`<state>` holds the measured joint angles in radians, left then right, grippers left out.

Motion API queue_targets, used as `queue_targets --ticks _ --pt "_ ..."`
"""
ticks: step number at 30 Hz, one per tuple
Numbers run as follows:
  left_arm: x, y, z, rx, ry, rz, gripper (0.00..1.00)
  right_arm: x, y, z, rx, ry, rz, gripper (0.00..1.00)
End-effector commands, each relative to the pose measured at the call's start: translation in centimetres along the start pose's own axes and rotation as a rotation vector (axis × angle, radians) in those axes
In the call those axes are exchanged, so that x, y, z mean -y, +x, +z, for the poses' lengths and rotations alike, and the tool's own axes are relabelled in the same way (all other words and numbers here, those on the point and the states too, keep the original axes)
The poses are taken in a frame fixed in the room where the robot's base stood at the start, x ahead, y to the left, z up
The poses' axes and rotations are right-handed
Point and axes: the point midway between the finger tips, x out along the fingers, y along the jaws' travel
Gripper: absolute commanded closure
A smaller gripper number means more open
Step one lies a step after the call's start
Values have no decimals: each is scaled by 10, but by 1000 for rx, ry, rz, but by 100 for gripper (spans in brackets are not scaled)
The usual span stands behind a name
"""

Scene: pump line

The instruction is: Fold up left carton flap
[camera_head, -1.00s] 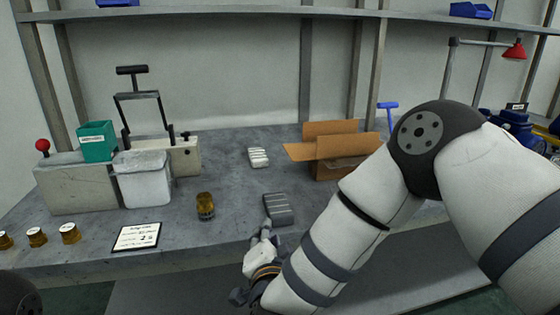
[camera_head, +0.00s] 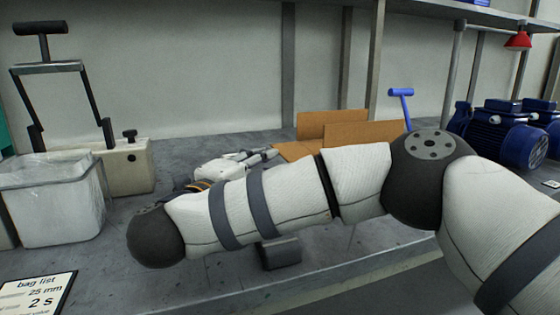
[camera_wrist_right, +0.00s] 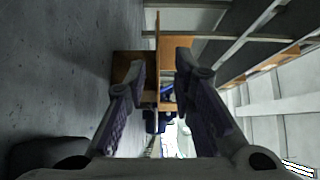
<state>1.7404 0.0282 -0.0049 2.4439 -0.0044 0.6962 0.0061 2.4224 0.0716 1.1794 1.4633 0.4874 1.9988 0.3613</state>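The brown cardboard carton (camera_head: 360,133) stands open near the back of the bench, its lower part hidden behind my right arm. Its left flap (camera_head: 293,151) sticks out low to the left. My right gripper (camera_head: 268,157) is just left of this flap, its fingers pointing right at it; I cannot tell whether they touch. In the right wrist view my right gripper (camera_wrist_right: 160,75) is open, its two fingers apart, with the brown carton (camera_wrist_right: 128,66) beyond and between them. Nothing is visibly held. My left gripper is not in view.
A grey block (camera_head: 280,252) lies below my right forearm. At left stand a clear bin (camera_head: 50,205) and a lever press (camera_head: 125,165). A blue T-handle (camera_head: 402,105) and blue motors (camera_head: 505,130) are at the right. A bag list card (camera_head: 38,293) lies front left.

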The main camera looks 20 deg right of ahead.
Motion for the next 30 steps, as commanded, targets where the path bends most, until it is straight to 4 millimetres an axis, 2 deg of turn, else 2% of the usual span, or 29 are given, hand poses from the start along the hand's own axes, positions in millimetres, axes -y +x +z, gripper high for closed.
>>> queue_targets --ticks 1,6,12,21,23,24,25,30 --pt "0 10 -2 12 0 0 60 -13 13 -3 -12 -3 13 77" --pt "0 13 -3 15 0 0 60 -4 54 -4 -15 -4 0 77" --pt "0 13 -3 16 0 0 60 -2 82 -4 -10 -5 -1 77" --pt "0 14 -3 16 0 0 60 -2 86 -4 -9 -5 -2 77" --pt "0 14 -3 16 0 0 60 -2 86 -3 -9 -5 -2 88" --pt "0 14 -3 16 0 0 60 -2 86 -3 -8 -5 -2 97" --pt "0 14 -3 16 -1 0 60 -2 86 -3 -8 -5 -2 100" --pt "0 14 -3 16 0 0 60 -2 86 -3 -8 -5 -2 100"
